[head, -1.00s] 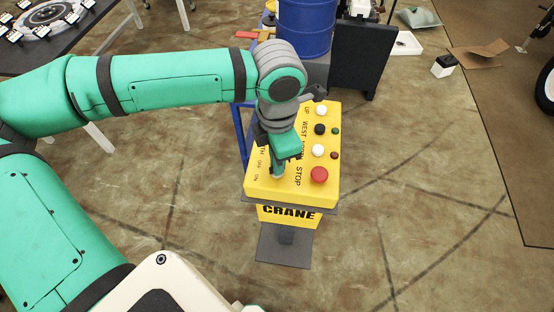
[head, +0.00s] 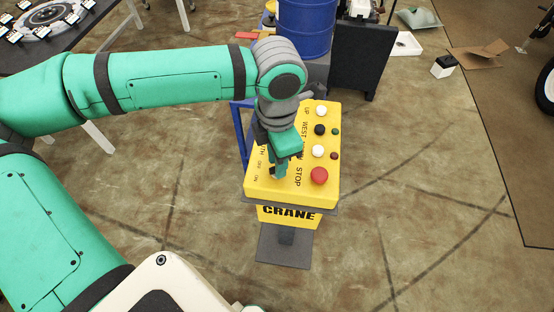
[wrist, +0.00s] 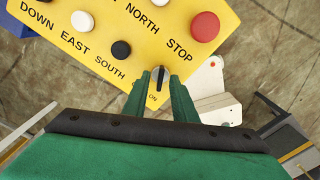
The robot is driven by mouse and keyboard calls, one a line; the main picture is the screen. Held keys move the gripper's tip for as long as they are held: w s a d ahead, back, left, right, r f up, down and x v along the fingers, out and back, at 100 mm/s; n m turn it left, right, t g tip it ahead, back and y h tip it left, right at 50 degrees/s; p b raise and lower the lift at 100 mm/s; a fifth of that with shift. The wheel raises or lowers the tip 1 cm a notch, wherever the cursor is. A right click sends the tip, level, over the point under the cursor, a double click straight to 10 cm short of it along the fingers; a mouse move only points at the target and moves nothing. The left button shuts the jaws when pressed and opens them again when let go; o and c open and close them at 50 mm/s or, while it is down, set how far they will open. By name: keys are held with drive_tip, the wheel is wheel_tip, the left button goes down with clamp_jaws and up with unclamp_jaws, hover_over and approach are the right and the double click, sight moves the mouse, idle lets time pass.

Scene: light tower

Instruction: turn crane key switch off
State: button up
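The yellow crane control box (head: 262,190) stands on a dark stand with "CRANE" on its front. My gripper (head: 277,174) is low over the box's near left part, pointing down. In the wrist view my gripper (wrist: 159,76) has its two green fingers apart, one on each side of the key switch. The key switch (wrist: 159,80) is a small round switch with a dark key, and the key lies roughly along the fingers. The "ON" label shows just below it. The "OFF" label is hidden in the wrist view but shows in the head view.
A red stop button (head: 319,176) sits right of my gripper. White button (head: 318,151) and black button (head: 320,130) are behind it. A blue barrel (head: 305,30) and a dark panel (head: 362,58) stand behind the box. The floor to the right is open.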

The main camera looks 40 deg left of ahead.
wheel_tip(320, 180, up, 10)
drive_tip(key=shift+r, duration=0.2)
idle(0.6)
